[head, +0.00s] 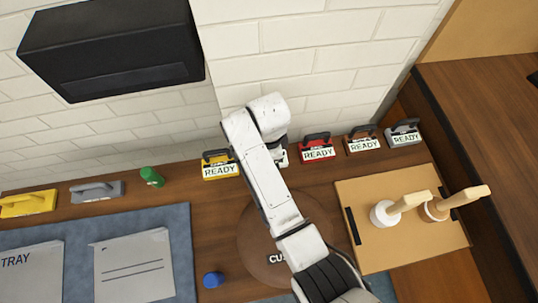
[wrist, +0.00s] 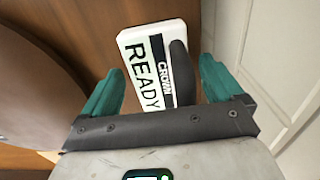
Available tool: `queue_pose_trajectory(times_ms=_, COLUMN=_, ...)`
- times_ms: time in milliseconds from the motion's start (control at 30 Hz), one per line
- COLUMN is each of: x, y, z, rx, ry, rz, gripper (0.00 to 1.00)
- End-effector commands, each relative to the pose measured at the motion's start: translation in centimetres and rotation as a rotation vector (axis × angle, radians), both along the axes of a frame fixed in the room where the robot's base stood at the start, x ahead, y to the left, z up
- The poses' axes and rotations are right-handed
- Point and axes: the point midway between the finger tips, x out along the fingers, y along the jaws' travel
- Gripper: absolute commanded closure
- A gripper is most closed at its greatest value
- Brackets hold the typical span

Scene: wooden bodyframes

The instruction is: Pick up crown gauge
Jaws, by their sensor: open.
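The crown gauge (wrist: 145,72) is a white block with a dark handle, lettered CROWN and READY. In the wrist view it lies between the two teal fingers of my gripper (wrist: 162,66). The fingers are spread, one on each side of the gauge, with visible gaps, and its far end extends past the fingertips. In the head view only a small white part of the gauge (head: 282,157) shows beside my arm, which hides the rest and the gripper's fingers.
Similar READY gauges stand along the wall: yellow (head: 220,164) to the left, red (head: 318,148), copper (head: 362,140) and grey (head: 404,133) to the right. A round brown disc (head: 258,238) lies below my arm. A tan board (head: 400,250) holds two wooden-handled tools.

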Motion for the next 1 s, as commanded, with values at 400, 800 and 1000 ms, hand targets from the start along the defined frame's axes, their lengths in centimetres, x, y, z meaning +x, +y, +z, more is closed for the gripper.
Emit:
queue_pose_trajectory(times_ms=400, x=0.01, y=0.0, z=0.04, rx=0.0, ry=0.0, rz=0.0, gripper=0.44)
queue_pose_trajectory(times_ms=800, x=0.05, y=0.02, z=0.1, rx=0.0, ry=-0.001, rz=0.0, gripper=0.76)
queue_pose_trajectory(times_ms=1000, x=0.07, y=-0.01, z=0.17, rx=0.0, ry=-0.001, rz=0.0, gripper=0.76)
